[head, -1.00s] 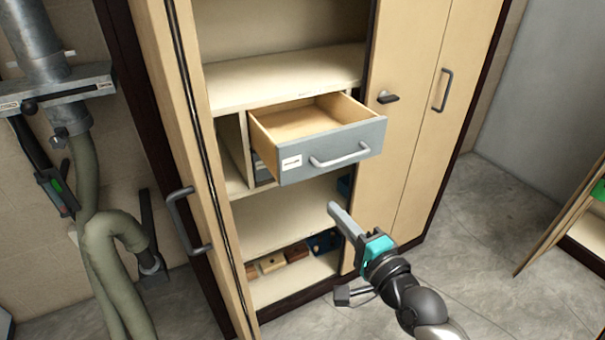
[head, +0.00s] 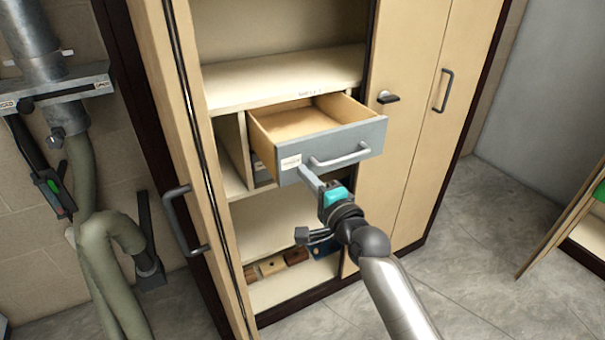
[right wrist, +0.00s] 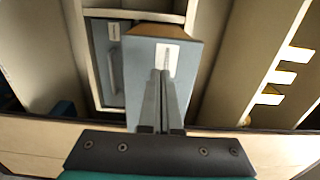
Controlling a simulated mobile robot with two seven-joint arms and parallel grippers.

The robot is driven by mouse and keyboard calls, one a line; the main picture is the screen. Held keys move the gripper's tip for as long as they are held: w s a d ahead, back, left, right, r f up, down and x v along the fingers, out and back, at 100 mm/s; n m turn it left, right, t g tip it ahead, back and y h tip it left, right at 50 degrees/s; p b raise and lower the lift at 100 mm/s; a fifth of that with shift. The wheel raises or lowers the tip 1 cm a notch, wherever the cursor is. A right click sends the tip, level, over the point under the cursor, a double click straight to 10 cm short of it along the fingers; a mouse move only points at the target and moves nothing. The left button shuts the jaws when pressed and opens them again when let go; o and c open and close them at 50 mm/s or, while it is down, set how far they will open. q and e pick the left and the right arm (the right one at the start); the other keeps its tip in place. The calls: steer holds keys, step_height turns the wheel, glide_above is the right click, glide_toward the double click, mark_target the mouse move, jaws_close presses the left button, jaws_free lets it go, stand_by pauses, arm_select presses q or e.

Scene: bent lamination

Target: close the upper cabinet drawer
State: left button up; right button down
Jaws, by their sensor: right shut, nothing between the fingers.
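The upper drawer (head: 340,148) has a grey-blue front with a bar handle and a white label. It stands pulled out of the cabinet (head: 285,80), and its bare wooden inside shows empty. My right gripper (head: 305,172) is shut and empty, its fingertips at the lower left part of the drawer front, near the label. In the right wrist view, the shut fingers (right wrist: 161,78) point at the drawer front (right wrist: 140,88), just by the label. I cannot tell whether they touch it. My left gripper is not in view.
A lower drawer (right wrist: 109,65) sits within the cabinet under the open one. The left cabinet door (head: 165,110) stands open. Wooden blocks (head: 272,264) lie on the bottom shelf. A hose (head: 95,220) hangs at the left.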

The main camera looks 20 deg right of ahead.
steer(key=shift+w+a, duration=0.1)
steer(key=shift+w, duration=0.75)
